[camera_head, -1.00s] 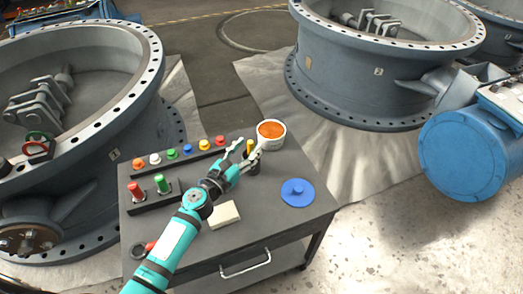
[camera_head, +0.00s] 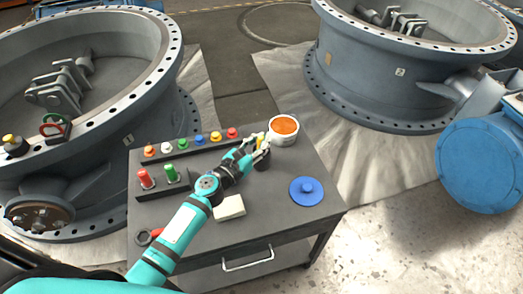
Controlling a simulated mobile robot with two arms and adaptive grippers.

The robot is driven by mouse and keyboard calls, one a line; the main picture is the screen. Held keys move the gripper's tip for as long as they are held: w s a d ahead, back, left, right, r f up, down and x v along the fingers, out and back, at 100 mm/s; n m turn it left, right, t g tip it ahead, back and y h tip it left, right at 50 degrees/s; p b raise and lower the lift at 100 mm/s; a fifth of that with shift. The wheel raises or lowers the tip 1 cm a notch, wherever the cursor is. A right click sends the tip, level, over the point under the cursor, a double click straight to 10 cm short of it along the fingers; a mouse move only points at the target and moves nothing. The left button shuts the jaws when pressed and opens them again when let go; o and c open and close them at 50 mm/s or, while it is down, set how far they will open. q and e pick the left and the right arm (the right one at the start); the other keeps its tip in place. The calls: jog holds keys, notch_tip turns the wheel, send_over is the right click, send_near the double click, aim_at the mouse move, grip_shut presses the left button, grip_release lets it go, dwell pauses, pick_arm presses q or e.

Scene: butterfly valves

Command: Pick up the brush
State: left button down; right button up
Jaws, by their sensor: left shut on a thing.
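The brush (camera_head: 260,139) shows as a small yellow upright piece near the back of the cart, just left of the orange-filled white pot (camera_head: 284,126). A dark part (camera_head: 262,161) shows below it; I cannot tell whether it belongs to the brush or is a holder. My left gripper (camera_head: 258,147) has its fingers closed around the brush, which they partly hide. I cannot tell whether the brush is clear of the cart top. My right gripper is out of view.
The dark cart top (camera_head: 263,204) also carries a blue lid (camera_head: 306,190), a pale block (camera_head: 229,208), a row of coloured knobs (camera_head: 182,145), and red and green pieces (camera_head: 146,179). Large grey valves (camera_head: 382,84) stand on both sides.

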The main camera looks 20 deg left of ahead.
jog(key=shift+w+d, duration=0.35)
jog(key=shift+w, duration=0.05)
pick_arm(q)
jog(key=shift+r, duration=0.1)
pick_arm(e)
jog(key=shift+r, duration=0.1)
